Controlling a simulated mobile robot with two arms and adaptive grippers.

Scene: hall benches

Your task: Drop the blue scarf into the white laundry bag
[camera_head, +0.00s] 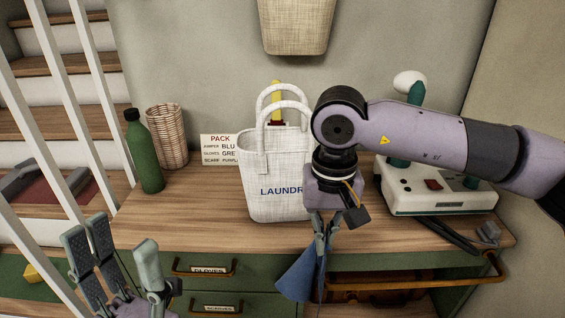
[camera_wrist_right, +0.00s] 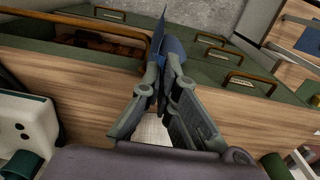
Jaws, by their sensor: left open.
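The blue scarf (camera_head: 298,277) hangs from my right gripper (camera_head: 321,228), which is shut on it in front of the bench edge. In the right wrist view the fingers (camera_wrist_right: 163,78) are closed together, with blue cloth (camera_wrist_right: 174,47) at their tips. The white laundry bag (camera_head: 275,172) stands upright on the bench top, with two loop handles and "LAUNDR" showing. The rest of its lettering is hidden behind my right wrist. The scarf is outside the bag, lower and to its right. My left gripper (camera_head: 120,252) is open and empty at the lower left.
A green bottle (camera_head: 144,155), wicker basket (camera_head: 167,136) and "PACK" card (camera_head: 218,148) stand left of the bag. A white device with green parts (camera_head: 440,197) stands at the right. Drawers (camera_head: 207,271) with bar handles and a rail (camera_head: 470,283) line the bench front. White stair posts are at left.

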